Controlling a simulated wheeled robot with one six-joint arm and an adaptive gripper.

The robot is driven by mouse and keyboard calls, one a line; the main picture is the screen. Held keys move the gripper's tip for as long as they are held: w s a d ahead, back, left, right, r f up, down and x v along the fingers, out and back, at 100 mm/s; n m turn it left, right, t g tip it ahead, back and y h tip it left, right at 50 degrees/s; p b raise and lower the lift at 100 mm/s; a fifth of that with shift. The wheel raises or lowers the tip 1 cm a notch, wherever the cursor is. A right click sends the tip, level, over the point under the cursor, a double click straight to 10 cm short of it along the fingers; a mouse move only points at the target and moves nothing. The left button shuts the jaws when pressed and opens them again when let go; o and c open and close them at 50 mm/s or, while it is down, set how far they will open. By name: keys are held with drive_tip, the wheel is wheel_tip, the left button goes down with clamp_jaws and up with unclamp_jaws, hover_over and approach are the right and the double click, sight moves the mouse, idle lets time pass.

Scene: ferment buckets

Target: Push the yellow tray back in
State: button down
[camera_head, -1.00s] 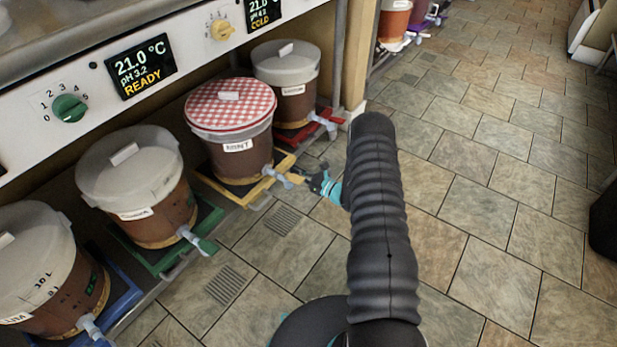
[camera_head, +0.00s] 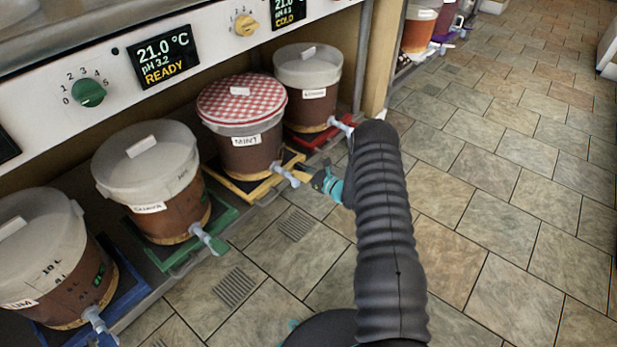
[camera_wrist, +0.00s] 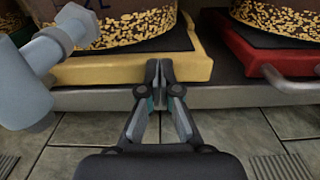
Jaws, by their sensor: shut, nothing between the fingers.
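The yellow tray (camera_head: 250,194) carries the bucket marked MINT (camera_head: 245,145), which has a red-checked lid and a pale tap at its front. In the wrist view the yellow tray (camera_wrist: 110,70) shows its front edge across the grey shelf edge. My gripper (camera_head: 308,172) is at the tray's front, right of the tap. In the wrist view my gripper (camera_wrist: 159,72) has its fingertips together and empty, against or very close to the tray's front face near its right end. The exact contact cannot be told.
The tap (camera_wrist: 35,75) juts out close on the left. The green tray (camera_head: 165,262) and blue tray (camera_head: 125,290) hold further buckets. Tiled floor (camera_head: 480,200) is open to the right.

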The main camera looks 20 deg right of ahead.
drive_tip(key=shift+w+a+r, duration=0.1)
drive_tip(key=shift+w+a, duration=0.2)
drive_tip(key=shift+w, duration=0.2)
